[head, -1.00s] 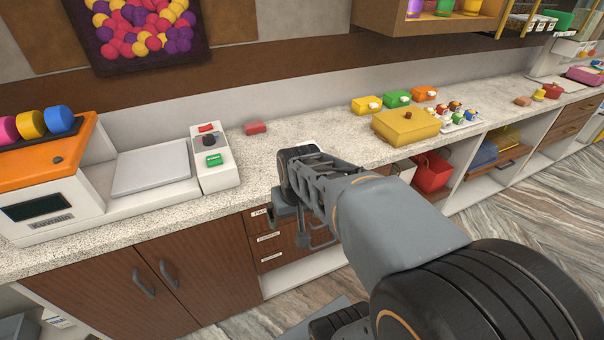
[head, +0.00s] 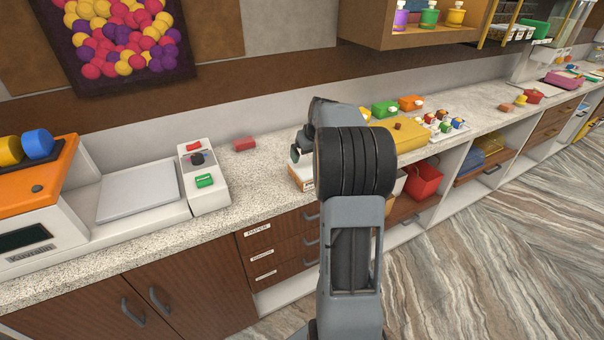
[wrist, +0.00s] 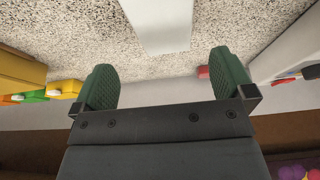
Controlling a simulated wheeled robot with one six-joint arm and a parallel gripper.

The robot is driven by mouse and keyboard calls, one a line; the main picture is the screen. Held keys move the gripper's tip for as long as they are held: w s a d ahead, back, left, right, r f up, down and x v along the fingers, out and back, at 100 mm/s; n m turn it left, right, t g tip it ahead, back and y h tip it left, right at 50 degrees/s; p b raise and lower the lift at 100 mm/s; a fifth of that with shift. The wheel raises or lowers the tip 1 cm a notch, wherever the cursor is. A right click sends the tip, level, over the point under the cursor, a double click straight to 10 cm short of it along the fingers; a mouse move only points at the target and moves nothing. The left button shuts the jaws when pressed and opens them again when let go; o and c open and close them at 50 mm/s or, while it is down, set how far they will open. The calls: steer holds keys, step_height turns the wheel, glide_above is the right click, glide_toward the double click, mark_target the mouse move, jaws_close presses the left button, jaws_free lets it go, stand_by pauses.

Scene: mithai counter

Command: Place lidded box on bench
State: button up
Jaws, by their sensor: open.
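A yellow box (head: 384,132) with a brown knob on top sits on the speckled counter (head: 262,183), partly hidden behind my arm. A yellow block edge (wrist: 20,72) shows at the left of the wrist view. A white flat-topped item with an orange-brown side (head: 302,181) lies near the counter's front edge. A white flat surface (wrist: 160,22) also shows in the wrist view, just beyond the fingertips. I cannot tell which of these is the lidded box. My gripper (wrist: 161,65) is open and empty over the counter. In the head view my arm mostly hides it.
A scale with a steel plate (head: 142,190) and a control box (head: 203,178) stand left. Green (head: 384,109) and orange (head: 411,103) boxes and small colourful items (head: 447,124) stand right. A shelf (head: 405,39) hangs above.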

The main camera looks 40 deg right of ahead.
mark_target(304, 166)
steer(key=x, duration=0.4)
steer(key=p+x, duration=0.1)
steer(key=x, duration=0.3)
steer(key=shift+a, duration=0.2)
steer(key=shift+w+f, duration=0.1)
steer(key=shift+f, duration=0.15)
steer(key=shift+f, duration=0.25)
stand_by(0.4)
steer(key=shift+c, duration=0.2)
steer(key=c, duration=1)
steer(key=shift+r, duration=0.1)
steer(key=shift+c, duration=0.6)
steer(key=shift+r, duration=0.1)
